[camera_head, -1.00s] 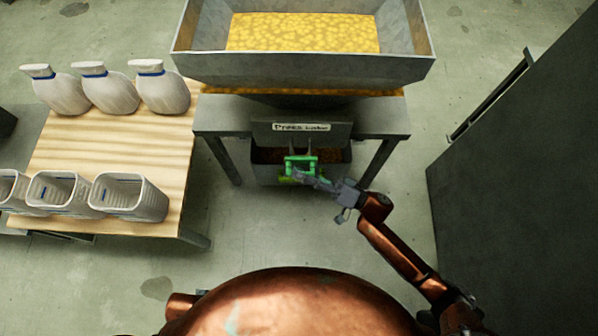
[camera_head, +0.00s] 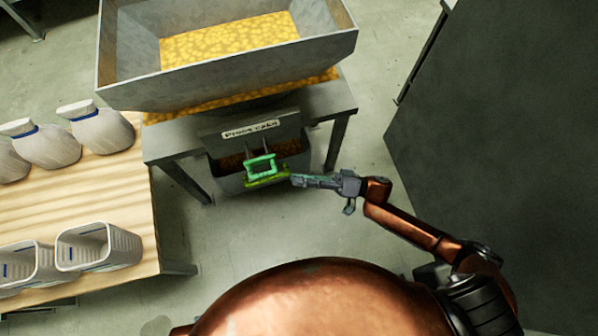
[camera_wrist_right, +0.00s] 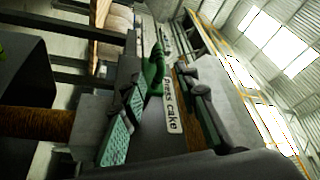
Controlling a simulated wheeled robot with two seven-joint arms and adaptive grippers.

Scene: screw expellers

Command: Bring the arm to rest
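My right gripper (camera_head: 296,180) is just right of the bin's green handle (camera_head: 261,164) in the head view, with a small gap between them. In the right wrist view my right gripper (camera_wrist_right: 163,115) has its fingers spread, with teal pads on one, and nothing between them. The green handle also shows in the wrist view (camera_wrist_right: 155,72), beyond the fingers. My right arm (camera_head: 415,230) is bent and reaches in from the lower right. My left gripper is not in view.
A bin (camera_head: 229,184) labelled press cake sits under a metal hopper (camera_head: 230,78) of yellow material. A dark cabinet (camera_head: 500,140) stands at right. Floor between is clear.

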